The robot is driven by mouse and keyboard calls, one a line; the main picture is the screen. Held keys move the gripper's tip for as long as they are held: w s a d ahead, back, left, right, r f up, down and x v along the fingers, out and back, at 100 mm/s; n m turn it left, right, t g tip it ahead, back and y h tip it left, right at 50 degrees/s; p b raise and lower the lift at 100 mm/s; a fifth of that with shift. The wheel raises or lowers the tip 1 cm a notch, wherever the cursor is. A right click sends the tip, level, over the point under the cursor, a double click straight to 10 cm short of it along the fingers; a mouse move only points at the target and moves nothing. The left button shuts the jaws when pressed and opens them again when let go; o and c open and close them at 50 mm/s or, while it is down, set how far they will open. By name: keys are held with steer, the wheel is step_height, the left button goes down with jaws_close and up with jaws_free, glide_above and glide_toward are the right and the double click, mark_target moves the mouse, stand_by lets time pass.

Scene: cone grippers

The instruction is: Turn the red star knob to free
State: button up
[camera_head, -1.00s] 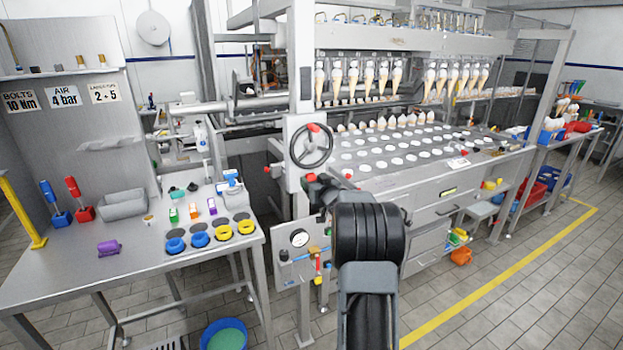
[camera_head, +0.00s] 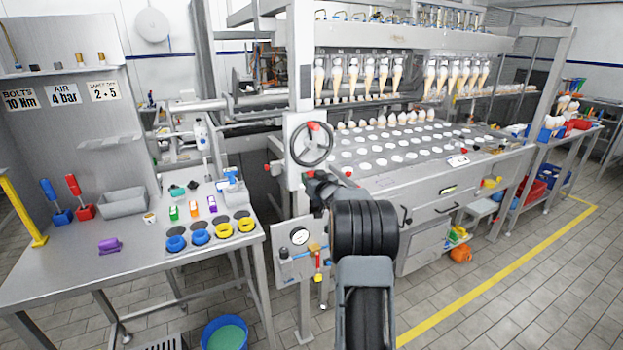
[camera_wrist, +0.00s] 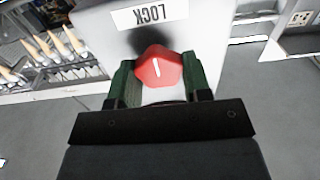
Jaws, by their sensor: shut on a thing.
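The red star knob (camera_wrist: 160,68) sits on a pale panel in the wrist view. A short white mark on its face stands nearly upright in the picture, with a slight lean. A LOCK label (camera_wrist: 150,14) shows upside down above the knob, and the mark lies roughly in line with it. My gripper (camera_wrist: 160,80) has its green fingers on the left and right of the knob and is shut on it. No FREE label is visible. In the head view, my gripper (camera_head: 318,184) is at the machine's post below the handwheel, and my arm hides most of the knob area.
The handwheel (camera_head: 311,145) is just above my gripper, and a gauge panel (camera_head: 302,247) is below it. The machine's tray bed (camera_head: 400,170) lies to the right. A steel workbench (camera_head: 70,270) with coloured parts stands at left. Floor at lower right is clear.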

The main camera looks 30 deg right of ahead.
steer(key=shift+f+n+b, duration=0.1)
steer(key=shift+n+b, duration=0.2)
steer(key=shift+b, duration=0.15)
steer(key=shift+c, duration=0.3)
steer(key=n+b, duration=0.6)
steer(key=n, duration=0.2)
steer(key=n+b, duration=0.6)
steer(key=n, duration=0.3)
steer(key=shift+a+f, duration=0.2)
steer(key=shift+n+b, duration=0.3)
steer(key=shift+b, duration=0.05)
steer(key=o, duration=0.9)
steer(key=shift+r, duration=0.1)
